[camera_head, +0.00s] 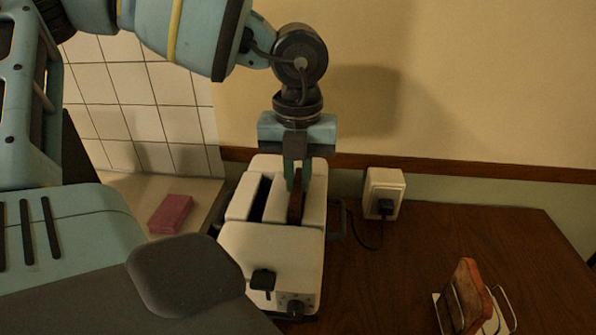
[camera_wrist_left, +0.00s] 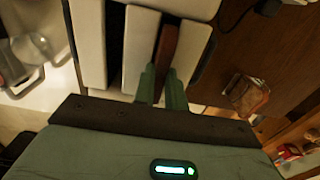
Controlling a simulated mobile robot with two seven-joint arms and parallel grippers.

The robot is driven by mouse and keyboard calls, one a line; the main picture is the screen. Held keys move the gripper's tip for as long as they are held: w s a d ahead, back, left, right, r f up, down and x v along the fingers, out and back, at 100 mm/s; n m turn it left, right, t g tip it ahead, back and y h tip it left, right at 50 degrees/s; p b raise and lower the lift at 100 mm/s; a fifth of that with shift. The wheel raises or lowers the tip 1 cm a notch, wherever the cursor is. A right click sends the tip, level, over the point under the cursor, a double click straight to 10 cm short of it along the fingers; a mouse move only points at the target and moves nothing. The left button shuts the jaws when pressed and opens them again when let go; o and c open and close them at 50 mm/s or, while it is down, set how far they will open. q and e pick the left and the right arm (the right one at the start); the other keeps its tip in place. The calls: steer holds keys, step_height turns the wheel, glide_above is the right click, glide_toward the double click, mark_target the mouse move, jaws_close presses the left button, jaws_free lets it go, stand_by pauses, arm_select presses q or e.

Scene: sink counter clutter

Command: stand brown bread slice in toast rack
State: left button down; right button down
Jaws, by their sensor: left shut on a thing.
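The brown bread slice (camera_head: 296,202) is upright in the right slot of the white toaster (camera_head: 270,250), with its top edge showing. My left gripper (camera_head: 298,180) points down over that slot and is shut on the slice's top. In the left wrist view the slice (camera_wrist_left: 168,45) shows between the green fingers (camera_wrist_left: 161,85), within the toaster slot. The toast rack (camera_head: 478,310) stands on the wooden counter at the lower right, with a lighter brown toast slice (camera_head: 468,292) standing in it. It also shows in the left wrist view (camera_wrist_left: 248,95). My right gripper is not in view.
A wall socket (camera_head: 384,194) with a plug and black cord is right of the toaster. A pink sponge (camera_head: 171,214) lies on the light ledge at left. The wooden counter (camera_head: 420,240) between toaster and rack is mostly clear.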

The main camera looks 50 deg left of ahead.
arm_select(q)
steer(key=shift+r, duration=0.3)
step_height(320, 180, up, 8)
steer(key=shift+r+b, duration=0.1)
steer(key=shift+b, duration=0.25)
steer(key=shift+r, duration=0.6)
steer(key=shift+d, duration=0.1)
